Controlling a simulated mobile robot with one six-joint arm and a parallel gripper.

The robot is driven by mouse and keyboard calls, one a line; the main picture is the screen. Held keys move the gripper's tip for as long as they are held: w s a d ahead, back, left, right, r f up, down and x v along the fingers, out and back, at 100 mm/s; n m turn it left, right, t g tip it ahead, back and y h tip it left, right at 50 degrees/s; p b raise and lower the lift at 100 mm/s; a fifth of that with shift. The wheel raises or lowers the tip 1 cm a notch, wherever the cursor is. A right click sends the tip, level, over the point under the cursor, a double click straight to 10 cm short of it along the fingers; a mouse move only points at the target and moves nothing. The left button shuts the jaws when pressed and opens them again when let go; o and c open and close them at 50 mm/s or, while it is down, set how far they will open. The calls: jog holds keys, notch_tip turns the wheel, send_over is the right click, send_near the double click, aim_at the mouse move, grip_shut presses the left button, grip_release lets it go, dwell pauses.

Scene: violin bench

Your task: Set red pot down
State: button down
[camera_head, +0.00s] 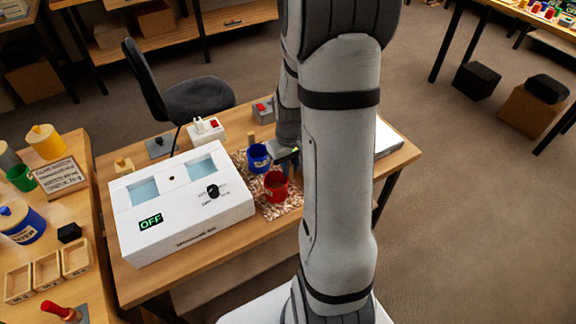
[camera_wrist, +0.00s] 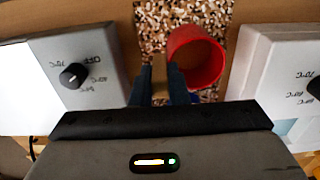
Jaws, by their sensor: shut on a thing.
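The red pot (camera_head: 276,187) is upright over the speckled mat (camera_head: 291,211), to the right of the white OFF-labelled bath (camera_head: 183,205). It also shows in the wrist view (camera_wrist: 208,72), open end towards the camera. In the head view my gripper (camera_head: 287,158) is partly hidden by my arm. I cannot tell whether the pot's base touches the mat (camera_wrist: 150,25).
A blue pot (camera_head: 258,157) stands close behind the red pot. White housings with knobs flank my gripper, left (camera_wrist: 100,65) and right (camera_wrist: 262,62), in the wrist view. A small grey box with a red switch (camera_head: 263,110) is further back.

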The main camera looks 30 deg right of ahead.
jog(key=shift+f, duration=0.1)
jog(key=shift+f, duration=0.15)
jog(key=c, duration=1.4)
grip_release()
notch_tip(320, 180, up, 11)
jog(key=shift+r, duration=0.1)
jog(key=s+a+r+t, duration=0.2)
jog(key=s+a+r, duration=0.5)
jog(key=s+a, duration=0.5)
jog(key=shift+s+a+t, duration=0.15)
jog(key=shift+a+t, duration=0.1)
jog(key=shift+t, duration=0.15)
